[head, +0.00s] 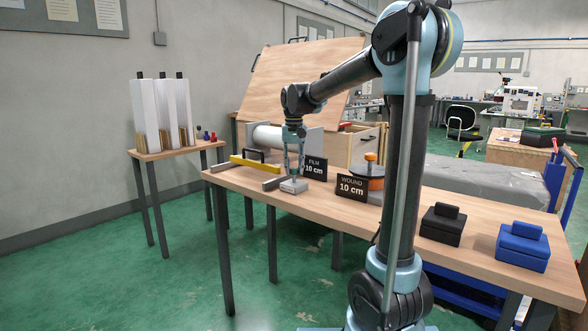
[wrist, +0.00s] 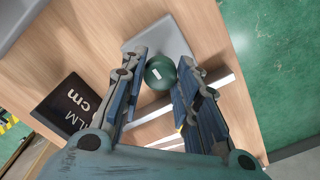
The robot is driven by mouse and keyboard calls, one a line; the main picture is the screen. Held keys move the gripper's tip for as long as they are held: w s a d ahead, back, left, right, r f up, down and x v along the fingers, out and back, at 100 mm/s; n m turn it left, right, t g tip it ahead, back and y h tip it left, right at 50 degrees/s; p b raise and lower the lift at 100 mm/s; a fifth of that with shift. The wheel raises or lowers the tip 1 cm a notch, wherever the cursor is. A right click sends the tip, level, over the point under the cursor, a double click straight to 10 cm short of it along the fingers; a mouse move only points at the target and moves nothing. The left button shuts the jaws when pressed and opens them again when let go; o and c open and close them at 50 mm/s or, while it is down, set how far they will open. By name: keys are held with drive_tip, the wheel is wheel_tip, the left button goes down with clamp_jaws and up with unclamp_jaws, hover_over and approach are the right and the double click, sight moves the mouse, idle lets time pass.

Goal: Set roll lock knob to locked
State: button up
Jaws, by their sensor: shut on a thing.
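The roll lock knob (wrist: 160,73) is a round dark green knob with a short white mark on top, in the wrist view. It sits at a grey base plate (wrist: 172,38) on the wooden bench. My gripper (wrist: 163,60) has a finger on each side of the knob and is shut on it. In the head view my gripper (head: 293,172) points straight down over the grey base (head: 294,187) near the bench's front left edge; the knob is hidden between the fingers there. I cannot tell which position the white mark stands for.
A "FILM 10 cm" sign (head: 314,167) stands right of my gripper, and a "WOUND 10 cm" sign (head: 351,186) beyond it. A yellow bar (head: 255,165) lies to the left. A white roll (head: 268,136) is behind. Black (head: 441,227) and blue (head: 522,250) boxes stand at the right.

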drive_tip(key=shift+w, duration=0.1)
idle(0.3)
drive_tip(key=o, duration=1.1)
drive_tip(key=shift+c, duration=0.2)
wheel_tip(320, 180, up, 12)
drive_tip(key=shift+f, duration=0.1)
